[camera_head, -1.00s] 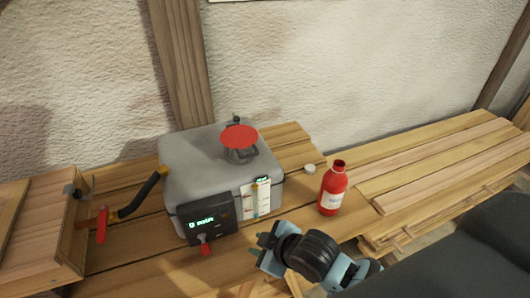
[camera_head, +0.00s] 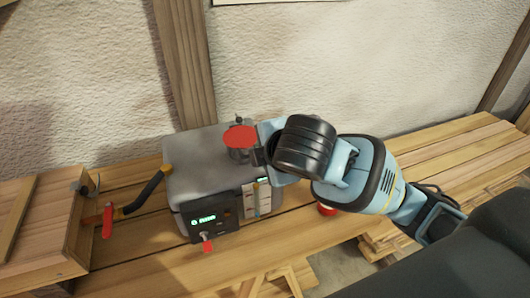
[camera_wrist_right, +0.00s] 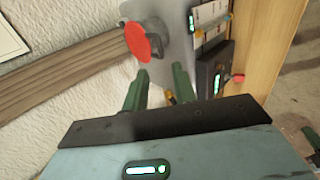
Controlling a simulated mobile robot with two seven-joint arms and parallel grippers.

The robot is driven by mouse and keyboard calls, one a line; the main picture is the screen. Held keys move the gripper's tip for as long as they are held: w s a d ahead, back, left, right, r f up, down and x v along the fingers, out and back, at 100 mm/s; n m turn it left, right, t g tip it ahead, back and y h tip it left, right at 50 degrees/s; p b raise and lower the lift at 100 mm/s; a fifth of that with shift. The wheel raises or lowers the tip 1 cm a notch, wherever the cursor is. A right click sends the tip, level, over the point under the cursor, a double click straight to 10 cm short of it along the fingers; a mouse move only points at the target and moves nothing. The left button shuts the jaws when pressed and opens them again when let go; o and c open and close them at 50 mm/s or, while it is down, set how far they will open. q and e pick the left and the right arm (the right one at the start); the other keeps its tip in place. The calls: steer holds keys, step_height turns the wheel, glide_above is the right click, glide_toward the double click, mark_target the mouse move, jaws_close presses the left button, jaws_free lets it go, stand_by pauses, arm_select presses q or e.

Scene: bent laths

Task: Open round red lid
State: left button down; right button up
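The round red lid (camera_head: 240,136) sits over a short grey neck on top of the grey metal box (camera_head: 195,165). The lid also shows in the right wrist view (camera_wrist_right: 137,42), ahead of the fingers and a little left. My right gripper (camera_head: 262,148) is just right of the lid; a gap to it is hard to judge in the head view. In the wrist view its two green fingers (camera_wrist_right: 158,86) are apart with nothing between them. My left gripper is in neither view.
A dark control panel (camera_head: 205,222) with a red-tipped switch is on the box front. A black-and-yellow handle (camera_head: 145,193) projects left toward a wooden crate (camera_head: 40,225). My right arm mostly hides a red bottle (camera_head: 326,209). The plaster wall (camera_head: 330,60) stands behind.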

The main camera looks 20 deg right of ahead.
steer(key=shift+w+f, duration=0.1)
steer(key=x, duration=1.1)
steer(key=shift+w+f+b, duration=0.1)
steer(key=shift+w+b, duration=0.05)
steer(key=shift+b, duration=0.15)
jaws_close()
steer(key=shift+w+r, duration=0.15)
steer(key=shift+r, duration=0.75)
steer(key=shift+w+r, duration=0.15)
steer(key=shift+r, duration=0.85)
